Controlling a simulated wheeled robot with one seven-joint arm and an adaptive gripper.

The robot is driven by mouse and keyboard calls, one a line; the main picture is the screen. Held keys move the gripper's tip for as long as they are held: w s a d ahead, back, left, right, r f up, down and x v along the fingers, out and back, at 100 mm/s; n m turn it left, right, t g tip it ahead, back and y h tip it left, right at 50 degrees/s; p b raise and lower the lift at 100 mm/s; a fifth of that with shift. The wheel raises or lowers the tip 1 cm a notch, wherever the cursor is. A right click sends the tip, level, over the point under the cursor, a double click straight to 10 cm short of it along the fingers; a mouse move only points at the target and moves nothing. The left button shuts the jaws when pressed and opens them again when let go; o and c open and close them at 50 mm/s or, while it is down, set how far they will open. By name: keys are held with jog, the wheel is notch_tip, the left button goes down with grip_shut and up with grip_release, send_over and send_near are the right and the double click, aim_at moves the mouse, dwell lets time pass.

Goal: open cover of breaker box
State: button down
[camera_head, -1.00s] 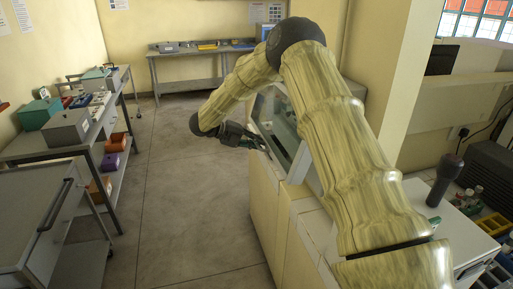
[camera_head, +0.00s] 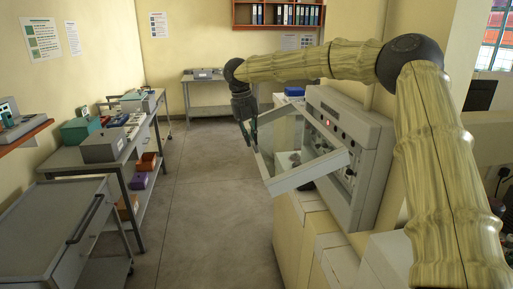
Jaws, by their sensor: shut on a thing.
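The breaker box (camera_head: 372,140) is a grey panel with dark knobs and a small red light, standing on a pale cabinet at the right. Its cover (camera_head: 310,178), a clear pane in a light frame, stands swung out to the left, away from the panel face. My gripper (camera_head: 249,136) points down at the cover's far left edge and is shut on it. The exact contact of the fingertips is small and hard to see. My arm reaches over the top of the box from the right.
A metal bench (camera_head: 72,158) with boxes stands along the left, and a grey cart (camera_head: 55,228) is at the front left. A back table (camera_head: 210,112) stands by the far wall. The floor (camera_head: 205,205) between is clear.

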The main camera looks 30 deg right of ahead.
jog(key=shift+w+a+r+t+y+p, duration=0.15)
jog(key=shift+r+y, duration=0.4)
jog(key=shift+r, duration=0.55)
jog(key=shift+s+a+r+t+y+p, duration=0.2)
jog(key=shift+r+y, duration=0.35)
jog(key=shift+r, duration=0.5)
jog(key=shift+d, duration=0.15)
jog(key=c, duration=1.5)
grip_release()
jog(key=shift+c, duration=0.2)
jog(key=shift+r, duration=0.1)
notch_tip(320, 180, up, 12)
jog(key=shift+d, duration=0.15)
jog(key=shift+d+f, duration=0.1)
jog(key=shift+f, duration=0.1)
